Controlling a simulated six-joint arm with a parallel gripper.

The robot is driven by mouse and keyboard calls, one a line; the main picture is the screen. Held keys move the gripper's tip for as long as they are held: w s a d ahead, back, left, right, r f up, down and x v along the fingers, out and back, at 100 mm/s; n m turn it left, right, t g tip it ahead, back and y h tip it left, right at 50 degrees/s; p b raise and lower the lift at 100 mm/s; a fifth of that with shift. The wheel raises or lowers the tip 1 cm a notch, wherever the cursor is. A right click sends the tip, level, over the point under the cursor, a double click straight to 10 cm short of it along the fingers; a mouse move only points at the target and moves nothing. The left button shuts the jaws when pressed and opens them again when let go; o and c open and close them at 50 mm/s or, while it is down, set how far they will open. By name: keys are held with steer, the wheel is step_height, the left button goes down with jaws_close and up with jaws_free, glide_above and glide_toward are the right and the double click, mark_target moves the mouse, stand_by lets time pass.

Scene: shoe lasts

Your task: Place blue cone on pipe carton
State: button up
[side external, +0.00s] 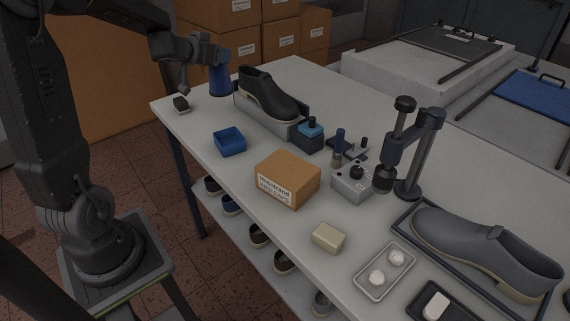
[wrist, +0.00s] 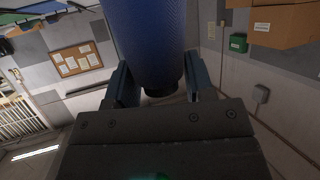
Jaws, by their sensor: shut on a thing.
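The blue cone (side external: 220,80) is at the far left corner of the table in the side view, wider at its lower end. My gripper (side external: 217,56) reaches it from the left and is shut on its upper part. In the wrist view the cone (wrist: 150,40) fills the gap between the two fingers, its dark narrow end near the palm. I cannot tell whether its base touches the table. The pipe carton (side external: 287,180) is a closed brown box with a white printed label, standing on the table near its front edge. Its top is bare.
A clamp stand (side external: 413,150) rises right of the carton. A tan block (side external: 329,238) lies in front.

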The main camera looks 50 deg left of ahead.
steer(key=s+d+r+m+h, duration=0.25)
steer(key=d+m+h, duration=0.2)
steer(key=d, duration=0.55)
steer(key=s+d+r+m+h, duration=0.1)
steer(key=s+d+m+h, duration=0.3)
steer(key=d, duration=0.5)
steer(key=w+d+f, duration=0.6)
steer(key=d+f, duration=0.4)
steer(key=f, duration=0.1)
steer(key=shift+d+f+h, duration=0.2)
steer(key=shift+d+h, duration=0.15)
steer(key=shift+h, duration=0.1)
steer(key=shift+f, duration=0.15)
steer(key=o, duration=1.3)
